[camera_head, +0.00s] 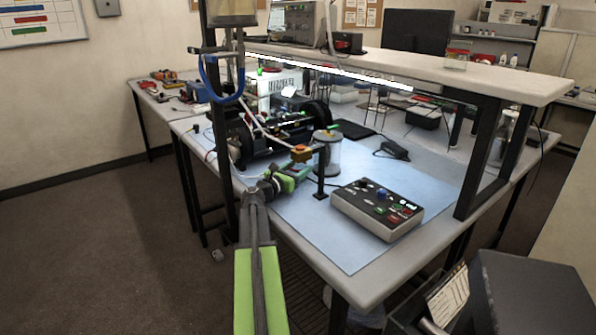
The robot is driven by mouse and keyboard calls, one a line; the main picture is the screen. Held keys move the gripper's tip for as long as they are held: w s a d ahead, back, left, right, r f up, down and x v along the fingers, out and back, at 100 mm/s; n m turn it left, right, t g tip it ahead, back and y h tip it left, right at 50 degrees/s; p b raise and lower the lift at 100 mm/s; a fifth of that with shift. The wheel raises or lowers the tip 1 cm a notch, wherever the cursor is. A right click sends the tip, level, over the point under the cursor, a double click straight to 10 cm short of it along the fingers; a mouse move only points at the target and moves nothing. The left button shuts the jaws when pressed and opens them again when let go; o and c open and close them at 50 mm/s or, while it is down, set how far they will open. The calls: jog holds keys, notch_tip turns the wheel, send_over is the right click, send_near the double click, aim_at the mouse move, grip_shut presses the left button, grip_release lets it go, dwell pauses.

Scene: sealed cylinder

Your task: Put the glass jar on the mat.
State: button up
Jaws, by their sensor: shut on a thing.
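The glass jar (333,158) is a clear upright cylinder with a grey lid and a small green and yellow piece on top. It is over the light blue mat (300,215) that covers the bench top. I cannot tell whether its base touches the mat. A smaller dark mat (354,130) lies behind it. My green and black arm reaches in from the bottom. My gripper (307,170) is at the jar's left side and is shut on it; the fingertips are small and partly hidden.
A thin black post (321,173) stands in front of the jar. An orange block (301,153) is just left of it. A button box (377,208) stands to the right. Dark machinery (265,135) is behind left. A shelf (440,76) overhangs the bench. The front blue area is clear.

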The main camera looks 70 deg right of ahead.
notch_tip(320, 180, up, 10)
jog(key=p, duration=1)
jog(key=shift+r, duration=0.2)
